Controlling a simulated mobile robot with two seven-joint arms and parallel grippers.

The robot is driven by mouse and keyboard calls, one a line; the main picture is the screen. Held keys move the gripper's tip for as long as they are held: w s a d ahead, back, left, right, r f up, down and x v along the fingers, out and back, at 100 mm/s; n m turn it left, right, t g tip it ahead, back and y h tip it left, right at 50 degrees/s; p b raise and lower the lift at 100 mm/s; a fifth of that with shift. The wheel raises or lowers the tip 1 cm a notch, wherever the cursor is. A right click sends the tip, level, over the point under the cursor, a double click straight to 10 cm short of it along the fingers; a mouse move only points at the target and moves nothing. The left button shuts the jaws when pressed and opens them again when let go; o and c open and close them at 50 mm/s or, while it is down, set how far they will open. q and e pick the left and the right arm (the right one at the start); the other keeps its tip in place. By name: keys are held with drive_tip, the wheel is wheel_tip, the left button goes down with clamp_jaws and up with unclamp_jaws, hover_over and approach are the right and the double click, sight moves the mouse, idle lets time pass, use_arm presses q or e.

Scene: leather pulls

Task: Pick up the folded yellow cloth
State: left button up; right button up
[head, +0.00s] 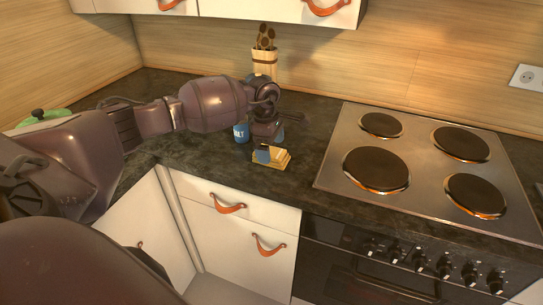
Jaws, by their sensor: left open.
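The folded yellow cloth (276,159) lies on the dark countertop (215,168), left of the stove and near the counter's front edge. My left gripper (263,153) is open and points down at the cloth's left part. One finger overlaps the cloth in the picture; I cannot tell whether it touches. My left arm comes in from the left across the counter. My right gripper is not in view.
A blue can (240,133) stands just left of the gripper. The stove (340,172) is to the right. A green-lidded pot (42,116) is at far left.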

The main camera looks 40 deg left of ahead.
sight(272, 152)
use_arm(q)
wheel_tip(272, 152, down, 3)
drive_tip(key=shift+d+r, duration=0.15)
drive_tip(key=c, duration=1)
drive_tip(key=shift+r, duration=0.1)
wheel_tip(272, 152, up, 20)
drive_tip(key=shift+o, duration=1)
drive_tip(key=shift+c, duration=0.6)
